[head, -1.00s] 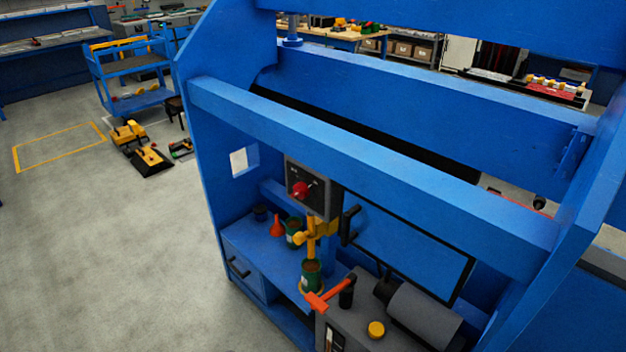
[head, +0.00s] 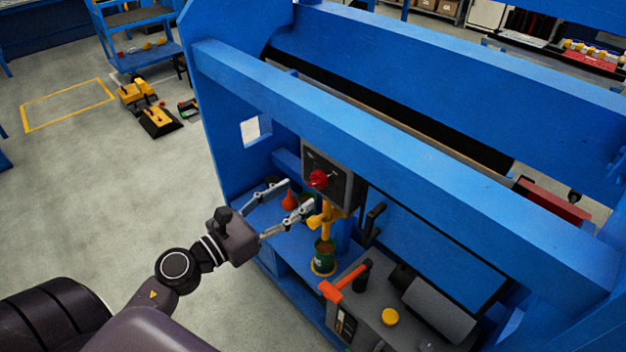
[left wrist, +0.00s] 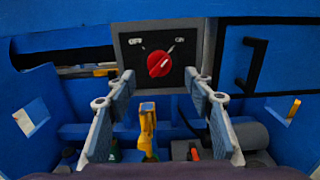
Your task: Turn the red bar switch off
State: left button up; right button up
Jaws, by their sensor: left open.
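The red bar switch (head: 318,179) is a round red knob on the front of a grey box (head: 345,188) under the blue beam. In the left wrist view the red knob (left wrist: 159,65) sits on a black plate marked OFF at upper left and ON at upper right. Its pale line slants up to the right, toward ON. My left gripper (head: 297,194) is open and empty, its fingers pointing at the box from the left. In the left wrist view its two fingers stand left and right below the knob, apart from it. My right gripper is not in view.
A yellow valve-like part (head: 323,219) stands just below the box. The blue beam (head: 400,150) crosses above the box.

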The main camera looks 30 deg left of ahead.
aim_at(312, 185)
pick_arm(q)
jog(key=p+x, duration=0.1)
jog(key=x, duration=0.3)
jog(key=shift+r, duration=0.15)
jog(key=shift+p+x, duration=0.45)
jog(key=shift+x, duration=0.55)
jog(key=shift+c, duration=0.3)
jog(key=c, duration=1.1)
